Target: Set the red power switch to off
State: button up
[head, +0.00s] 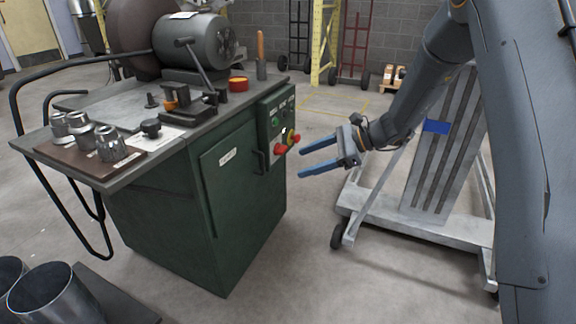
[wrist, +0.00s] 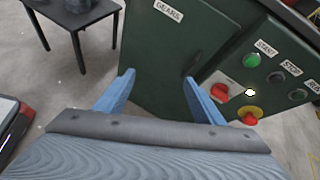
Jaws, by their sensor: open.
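The green cabinet's control panel (head: 277,122) faces right in the head view. A red knob (head: 280,149) sits low on it, and a second red knob on a yellow plate (head: 292,137) is beside it. In the wrist view, the red knob (wrist: 219,92) is just right of my right finger and the red knob on yellow (wrist: 250,115) is further right. I cannot read a label on either or tell which is the power switch or its setting. My gripper (head: 301,160) is open and empty, its blue fingers pointing at the panel, apparently apart from it.
A green START button (wrist: 252,60) and dark buttons (wrist: 275,77) are above the knobs. A door handle (wrist: 193,62) is close to the fingers. A grey wheeled cart (head: 405,225) stands right of the cabinet.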

aim_at(285, 150)
jog(key=w+f+m+t+y+b, duration=0.25)
jog(key=w+f+b, duration=0.3)
jog(key=w, duration=0.35)
jog(key=w+f+m+t+y+b, duration=0.2)
jog(key=w+f+m+t+b, duration=0.15)
jog(key=w+b, duration=0.4)
jog(key=shift+g, duration=0.5)
jog(key=shift+w+b+x, duration=0.15)
jog(key=shift+b+x, duration=0.1)
jog(key=shift+x, duration=1.9)
jog(key=shift+w+b+x, duration=0.2)
jog(key=shift+x, duration=2)
jog(key=shift+d, duration=0.15)
jog(key=c, duration=1)
jog(key=shift+c, duration=0.2)
